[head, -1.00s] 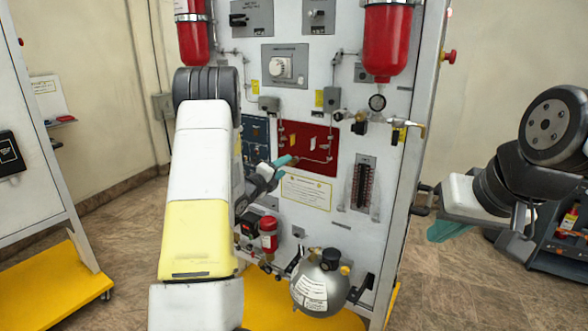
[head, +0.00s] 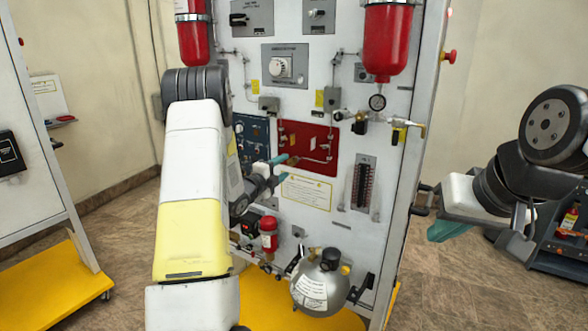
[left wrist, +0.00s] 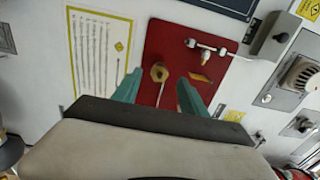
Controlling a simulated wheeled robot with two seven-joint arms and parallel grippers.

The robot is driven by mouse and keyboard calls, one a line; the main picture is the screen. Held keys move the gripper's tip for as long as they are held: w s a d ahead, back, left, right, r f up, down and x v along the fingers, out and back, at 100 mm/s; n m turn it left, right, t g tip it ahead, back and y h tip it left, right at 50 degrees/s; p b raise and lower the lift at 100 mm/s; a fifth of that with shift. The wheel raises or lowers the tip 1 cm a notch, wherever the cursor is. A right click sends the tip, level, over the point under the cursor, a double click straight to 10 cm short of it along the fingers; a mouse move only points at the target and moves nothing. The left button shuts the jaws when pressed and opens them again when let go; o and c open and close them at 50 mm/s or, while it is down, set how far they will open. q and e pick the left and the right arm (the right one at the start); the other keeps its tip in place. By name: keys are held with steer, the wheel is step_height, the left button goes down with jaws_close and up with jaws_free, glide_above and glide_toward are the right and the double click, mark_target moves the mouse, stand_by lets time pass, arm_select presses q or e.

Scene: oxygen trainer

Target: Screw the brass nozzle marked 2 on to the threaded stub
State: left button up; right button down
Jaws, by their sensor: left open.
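The red panel (head: 318,165) is on the front of the white trainer board, and it also shows in the left wrist view (left wrist: 175,45). A brass hex piece (left wrist: 158,72) sits at the red panel, with a thin stem below it; it shows small in the head view (head: 293,160). No number on it is legible, and I cannot tell how far it is threaded on a stub. My left gripper (head: 281,168) is open, its teal fingers (left wrist: 158,90) apart on either side of the brass piece. My right gripper (head: 448,230) hangs right of the board, its fingers partly hidden.
A gauge (head: 377,102) and valves stick out on the right. A grey tank (head: 320,287) and red canister (head: 269,234) stand below.

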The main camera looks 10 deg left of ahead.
mark_target(289, 163)
arm_select(q)
steer(key=shift+d, duration=0.1)
stand_by(0.4)
steer(key=shift+x, duration=1.8)
jaws_close()
steer(key=shift+m, duration=1.7)
steer(key=shift+m, duration=1.8)
